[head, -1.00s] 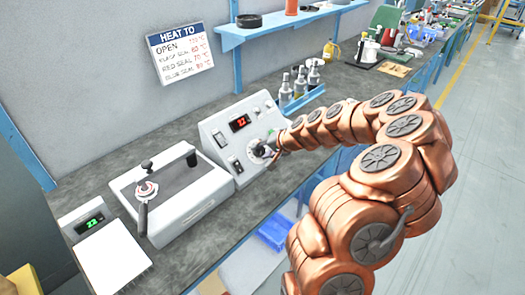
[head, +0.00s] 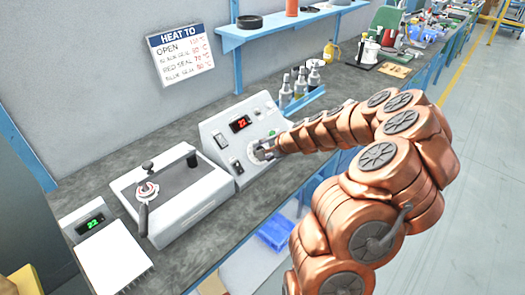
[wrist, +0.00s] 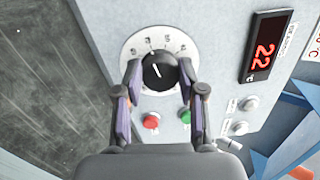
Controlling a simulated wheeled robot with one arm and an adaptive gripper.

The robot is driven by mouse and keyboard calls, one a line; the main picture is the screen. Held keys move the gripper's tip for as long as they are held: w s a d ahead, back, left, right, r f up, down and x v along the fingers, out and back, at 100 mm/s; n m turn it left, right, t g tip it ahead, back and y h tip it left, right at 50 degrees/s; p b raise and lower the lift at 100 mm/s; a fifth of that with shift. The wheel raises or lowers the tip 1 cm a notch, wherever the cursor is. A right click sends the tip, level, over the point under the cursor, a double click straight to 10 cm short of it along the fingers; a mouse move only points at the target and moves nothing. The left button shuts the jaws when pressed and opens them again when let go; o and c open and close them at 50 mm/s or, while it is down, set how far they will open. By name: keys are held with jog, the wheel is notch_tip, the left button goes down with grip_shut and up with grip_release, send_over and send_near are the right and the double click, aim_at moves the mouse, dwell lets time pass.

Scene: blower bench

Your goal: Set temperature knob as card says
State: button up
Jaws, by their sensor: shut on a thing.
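The black temperature knob (wrist: 160,71) sits on a round white dial on the sloping front panel of the control box (head: 220,128). Its white pointer line points up and slightly left in the wrist view; the dial figures are too small to read. My gripper (wrist: 158,75) is shut on the knob, one finger on each side. In the head view my gripper (head: 268,150) partly hides the dial. The red display (wrist: 263,57) reads 22. The HEAT TO card (head: 181,54) hangs on the wall, with lines for OPEN and several seals; its figures are blurred.
A red button (wrist: 151,121) and a green button (wrist: 185,116) lie just below the dial. A white press-like unit with a lever (head: 175,195) stands left of the box. A scale (head: 113,262) is further left. Bottles (head: 300,82) stand behind the box.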

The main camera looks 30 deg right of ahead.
dwell(0.4)
jog(key=o, duration=1.1)
jog(key=shift+o, duration=0.2)
jog(key=v, duration=1.2)
